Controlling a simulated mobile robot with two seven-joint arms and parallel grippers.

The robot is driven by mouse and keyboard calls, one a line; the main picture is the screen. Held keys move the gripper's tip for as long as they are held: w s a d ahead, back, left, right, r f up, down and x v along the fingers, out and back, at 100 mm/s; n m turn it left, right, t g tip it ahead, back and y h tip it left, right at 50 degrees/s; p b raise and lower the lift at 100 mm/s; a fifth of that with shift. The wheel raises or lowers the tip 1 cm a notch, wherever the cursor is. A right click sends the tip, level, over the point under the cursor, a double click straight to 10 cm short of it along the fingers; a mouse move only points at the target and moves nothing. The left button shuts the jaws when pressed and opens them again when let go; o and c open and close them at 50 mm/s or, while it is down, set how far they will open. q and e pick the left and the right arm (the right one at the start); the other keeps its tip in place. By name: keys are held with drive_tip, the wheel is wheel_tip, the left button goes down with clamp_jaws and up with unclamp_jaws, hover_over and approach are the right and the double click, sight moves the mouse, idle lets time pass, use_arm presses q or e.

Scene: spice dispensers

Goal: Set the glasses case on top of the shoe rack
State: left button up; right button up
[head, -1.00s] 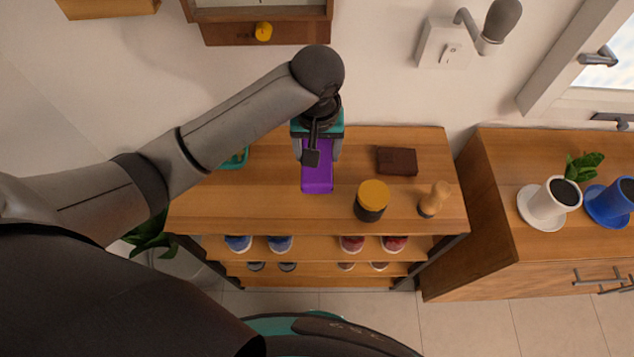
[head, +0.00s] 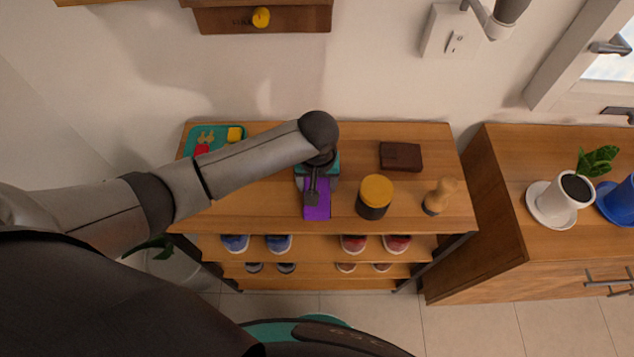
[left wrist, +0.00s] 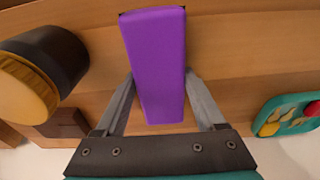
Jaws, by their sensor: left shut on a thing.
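The purple glasses case (head: 317,205) is at the middle of the top of the wooden shoe rack (head: 265,205), near its front edge. My left gripper (head: 316,184) is over it from behind, shut on the case. In the left wrist view the purple case (left wrist: 155,62) sits between the two fingers of the gripper (left wrist: 165,100), with the rack top behind it. I cannot tell whether the case touches the rack top. My right gripper is not in view.
A yellow-lidded dark jar (head: 375,198) stands close right of the case. A wooden figure (head: 439,196) and a brown wallet-like block (head: 400,156) are farther right. A teal tray (head: 190,142) lies at the back left. Shoes (head: 279,243) fill lower shelves.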

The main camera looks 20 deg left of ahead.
use_arm(q)
drive_tip(key=shift+f, duration=0.15)
drive_tip(key=o, duration=1.4)
wheel_tip(320, 180, up, 12)
drive_tip(key=s+p, duration=0.1)
drive_tip(key=p, duration=0.2)
drive_tip(key=shift+s+d, duration=0.2)
